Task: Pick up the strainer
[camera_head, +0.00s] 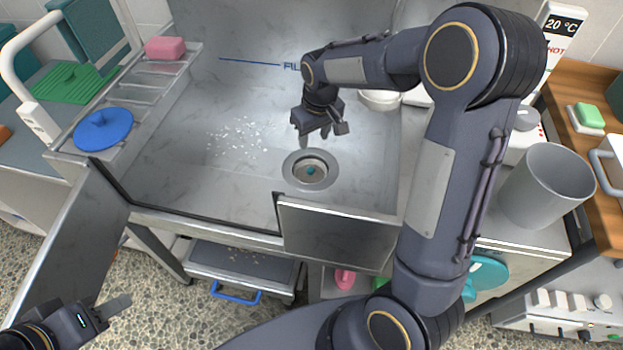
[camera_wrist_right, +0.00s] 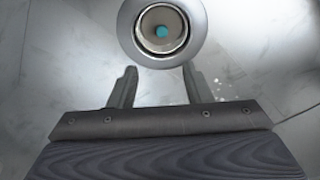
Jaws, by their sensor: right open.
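The strainer (camera_head: 311,172) sits in the drain of the steel tub, a round metal cup with a teal knob in its middle. It also shows in the right wrist view (camera_wrist_right: 161,28), at the top, ahead of the fingertips. My right gripper (camera_head: 322,138) is over the tub floor, just behind the drain in the head view. It is open and empty, its two fingers (camera_wrist_right: 158,80) apart and pointing toward the drain. My left gripper (camera_head: 115,309) is at the lower left, outside the tub, far from the strainer; its finger opening is not clear.
White bits (camera_head: 238,138) lie scattered on the tub floor left of the drain. A low steel front panel (camera_head: 335,235) stands near the drain. A blue round lid (camera_head: 103,128) and a pink sponge (camera_head: 165,48) are at the left ledge. A grey bucket (camera_head: 545,185) stands at right.

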